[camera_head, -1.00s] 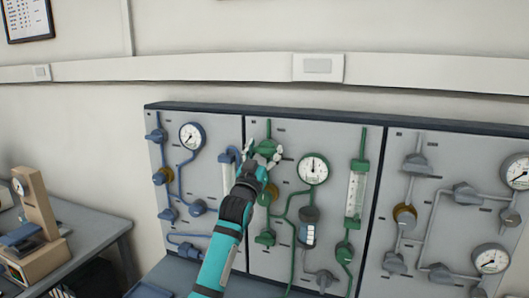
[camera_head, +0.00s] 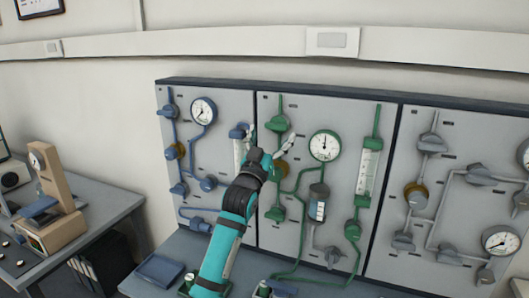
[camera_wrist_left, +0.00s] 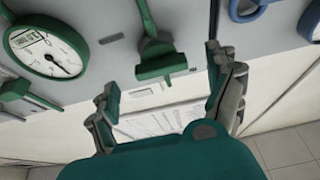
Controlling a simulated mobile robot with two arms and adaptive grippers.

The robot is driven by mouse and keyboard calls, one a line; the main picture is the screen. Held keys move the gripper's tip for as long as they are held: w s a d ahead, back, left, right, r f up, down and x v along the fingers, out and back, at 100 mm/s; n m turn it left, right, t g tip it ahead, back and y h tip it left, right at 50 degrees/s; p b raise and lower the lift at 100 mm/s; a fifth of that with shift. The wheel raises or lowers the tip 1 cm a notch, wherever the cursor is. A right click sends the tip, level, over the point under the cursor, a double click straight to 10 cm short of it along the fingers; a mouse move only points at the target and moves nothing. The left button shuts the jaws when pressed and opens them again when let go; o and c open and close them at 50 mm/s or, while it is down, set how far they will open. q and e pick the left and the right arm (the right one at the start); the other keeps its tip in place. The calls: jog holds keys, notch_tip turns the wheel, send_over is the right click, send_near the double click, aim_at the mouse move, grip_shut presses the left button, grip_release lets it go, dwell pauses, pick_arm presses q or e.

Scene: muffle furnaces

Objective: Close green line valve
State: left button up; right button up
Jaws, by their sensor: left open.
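The green line runs down the middle panel. Its upper valve (camera_head: 278,123) has a green handle and shows just above my left gripper (camera_head: 271,146). The gripper is open and empty, its fingers spread apart below the valve. In the left wrist view, a green valve (camera_wrist_left: 156,60) shows beyond the open fingers of the left gripper (camera_wrist_left: 168,98), apart from them. A lower green valve (camera_head: 276,213) is just right of my left arm. Another green valve (camera_head: 352,230) is at the foot of the flowmeter (camera_head: 367,172). My right gripper is out of view.
A round gauge (camera_head: 324,146) is right of the upper valve; it also shows in the left wrist view (camera_wrist_left: 45,48). Blue-line fittings (camera_head: 174,151) are on the left panel and grey-line fittings (camera_head: 481,175) on the right. A desk with a tan device (camera_head: 54,200) stands at left.

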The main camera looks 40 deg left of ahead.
pick_arm(q)
jog(key=v, duration=0.8)
jog(key=shift+w, duration=0.1)
dwell(0.3)
